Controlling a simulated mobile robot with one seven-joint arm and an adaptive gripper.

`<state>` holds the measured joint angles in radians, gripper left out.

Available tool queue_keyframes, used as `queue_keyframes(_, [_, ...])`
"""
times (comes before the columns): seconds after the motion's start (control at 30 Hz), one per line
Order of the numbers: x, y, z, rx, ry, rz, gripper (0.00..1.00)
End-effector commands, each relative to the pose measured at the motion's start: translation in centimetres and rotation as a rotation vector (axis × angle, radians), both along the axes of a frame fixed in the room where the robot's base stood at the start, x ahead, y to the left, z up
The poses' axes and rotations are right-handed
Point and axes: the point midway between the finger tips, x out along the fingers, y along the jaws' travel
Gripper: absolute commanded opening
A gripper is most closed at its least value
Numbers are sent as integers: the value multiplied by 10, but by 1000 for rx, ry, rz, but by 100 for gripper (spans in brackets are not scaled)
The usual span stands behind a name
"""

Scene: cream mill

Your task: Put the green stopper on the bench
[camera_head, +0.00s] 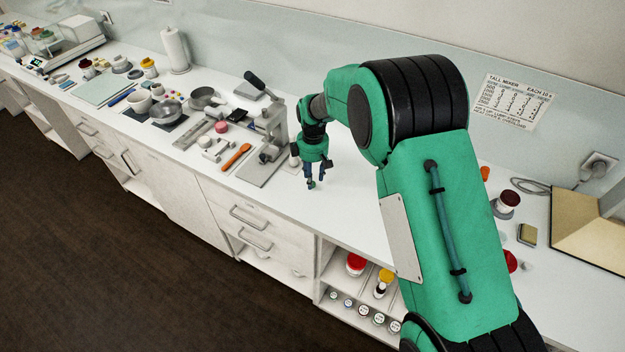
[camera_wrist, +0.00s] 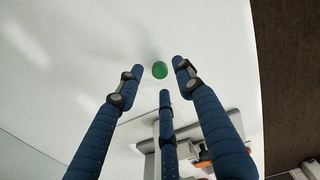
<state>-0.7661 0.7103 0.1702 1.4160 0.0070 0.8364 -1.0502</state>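The green stopper (camera_wrist: 160,69) shows in the wrist view against the white bench top (camera_wrist: 215,45), just beyond and between my fingertips. A gap shows between it and each finger, and it appears to rest on the bench. My gripper (camera_wrist: 162,78) has three blue fingers, spread apart and holding nothing. In the head view my gripper (camera_head: 312,180) points down low over the bench (camera_head: 345,205), right of the metal press stand. A small green spot at its fingertips there looks like the stopper, mostly hidden by the fingers.
The press stand (camera_head: 268,130) and an orange-handled tool (camera_head: 236,157) are close on the left. Bowls, a pan and a paper towel roll (camera_head: 175,50) stand farther left. The bench's front edge is near. Bare bench surrounds my gripper's front and right.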

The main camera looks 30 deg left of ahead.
Motion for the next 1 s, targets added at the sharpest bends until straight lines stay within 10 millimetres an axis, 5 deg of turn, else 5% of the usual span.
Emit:
queue_keyframes(0.5, [0,0,82,1,-2,0,37])
queue_keyframes(1.0, [0,-1,100,0,-1,0,37])
